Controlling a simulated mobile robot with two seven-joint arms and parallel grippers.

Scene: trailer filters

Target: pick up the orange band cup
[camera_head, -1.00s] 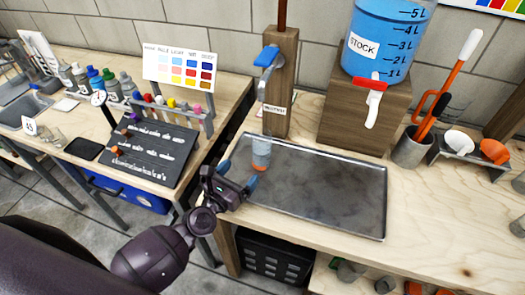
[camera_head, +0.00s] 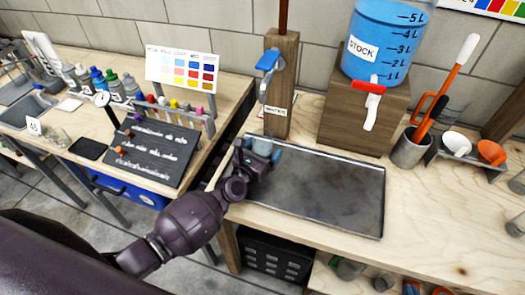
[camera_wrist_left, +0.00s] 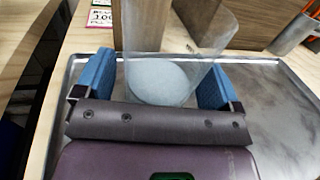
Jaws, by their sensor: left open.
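A clear cup (camera_head: 262,146) stands at the back left of the metal tray, below the blue-handled tap. It holds a pale, cloudy content. My left gripper (camera_head: 264,152) is open at the cup and hides its lower part, so no orange band shows now. In the left wrist view the cup (camera_wrist_left: 176,62) stands between the two blue fingers (camera_wrist_left: 154,80), with a visible gap at the left finger; contact on the right is unclear. My right gripper is not in view.
The metal tray (camera_head: 330,190) is otherwise empty. A wooden post (camera_head: 279,112) with the blue-handled tap (camera_head: 269,60) rises behind the cup. A blue stock tank (camera_head: 383,40) on a wooden block (camera_head: 352,122) stands to the right. A grey holder (camera_head: 409,148) contains orange-handled tools.

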